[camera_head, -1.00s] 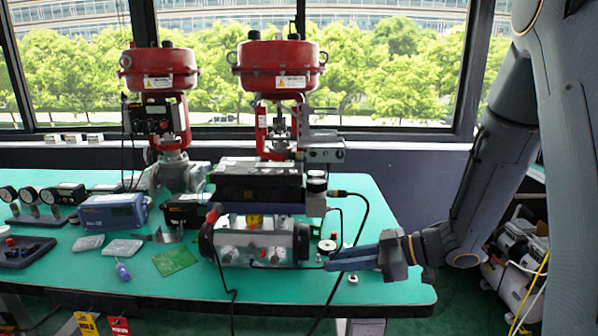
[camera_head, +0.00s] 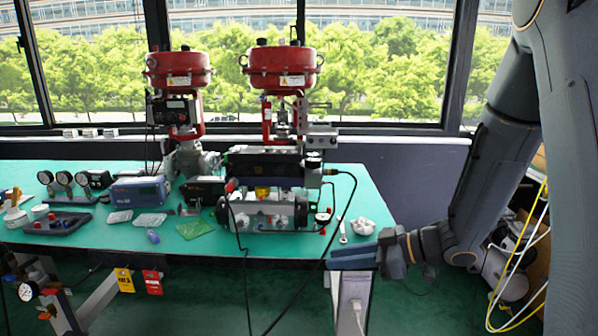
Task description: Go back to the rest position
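A second red actuator (camera_head: 179,68) stands further left. Gauges (camera_head: 64,180), a blue box (camera_head: 139,190) and a green board (camera_head: 195,229) lie on the table's left. Black cables (camera_head: 328,246) hang over the front edge. A white crumpled thing (camera_head: 362,226) lies near the right corner. Green floor is open in front.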

